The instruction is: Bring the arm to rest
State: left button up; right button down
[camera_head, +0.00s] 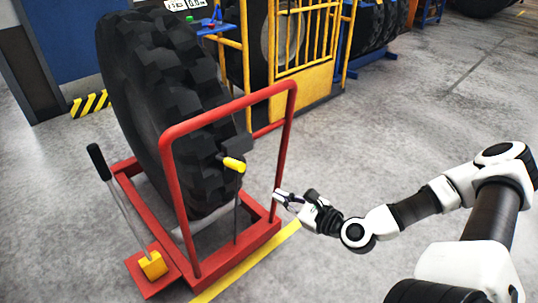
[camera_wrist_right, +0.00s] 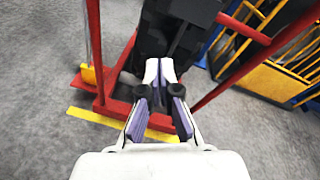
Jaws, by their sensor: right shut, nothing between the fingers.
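My right arm (camera_head: 420,206) reaches in from the right in the head view, bent at the elbow. My right gripper (camera_head: 277,197) is shut and empty. It is close to the right post of the red frame; whether it touches the post I cannot tell. In the right wrist view the gripper (camera_wrist_right: 160,66) points toward the red stand and the big tyre, with its fingertips together and nothing between them. My left gripper does not show in either view.
A large black tyre (camera_head: 160,100) stands upright in a red wheeled stand (camera_head: 228,108) with a yellow-gripped lever (camera_head: 234,164) and a black-handled lever (camera_head: 99,161). A yellow floor line (camera_head: 245,266) runs beside it. Yellow railings (camera_head: 305,70) stand behind.

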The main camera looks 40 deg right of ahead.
jog(key=s+a+f+n+g+y+p, duration=0.2)
jog(key=s+a+f+n+g+p, duration=0.2)
jog(key=s+a+f+n+g, duration=0.55)
jog(key=s+a+f+n+g+h, duration=0.1)
jog(key=s+n, duration=0.4)
jog(key=n, duration=0.5)
jog(key=s+a+f+n+g+h+p, duration=0.1)
jog(key=s+f+n+g+h, duration=0.2)
jog(key=n, duration=0.7)
notch_tip(320, 180, down, 3)
jog(key=s+g, duration=0.1)
jog(key=g, duration=0.1)
jog(key=shift+s+a+g+h+p, duration=0.3)
jog(key=shift+s+a+g+h, duration=0.05)
jog(key=shift+s+a+h, duration=0.05)
